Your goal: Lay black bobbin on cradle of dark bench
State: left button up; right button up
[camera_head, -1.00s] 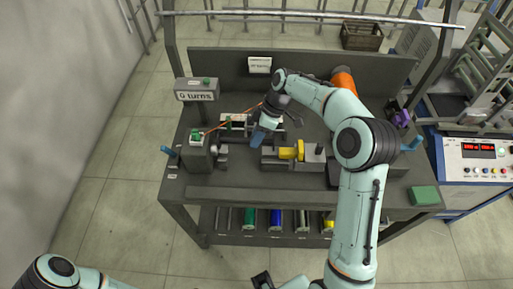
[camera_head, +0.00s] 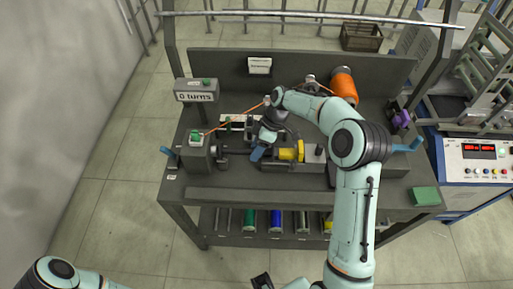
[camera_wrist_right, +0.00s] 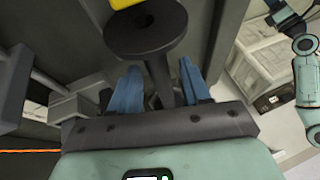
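My right gripper (camera_head: 258,152) is low over the cradle (camera_head: 272,165) in the middle of the dark bench (camera_head: 225,180). In the right wrist view its blue fingers (camera_wrist_right: 160,92) stand apart, one on each side of the black bobbin's (camera_wrist_right: 146,30) narrow core, with a slim gap showing. The bobbin's round flange lies just beyond the fingertips, close to a yellow part. In the head view the gripper mostly hides the bobbin, so I cannot tell whether it rests on the cradle.
A yellow part (camera_head: 288,153) sits just right of the gripper. A green block (camera_head: 425,196) lies at the right corner. Coloured bobbins fill the lower shelf.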

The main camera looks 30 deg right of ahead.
jog(key=shift+r, duration=0.1)
pick_arm(q)
jog(key=shift+w+r+p, duration=0.5)
jog(key=shift+r+p, duration=0.25)
jog(key=shift+r, duration=0.15)
pick_arm(e)
jog(key=v, duration=1.2)
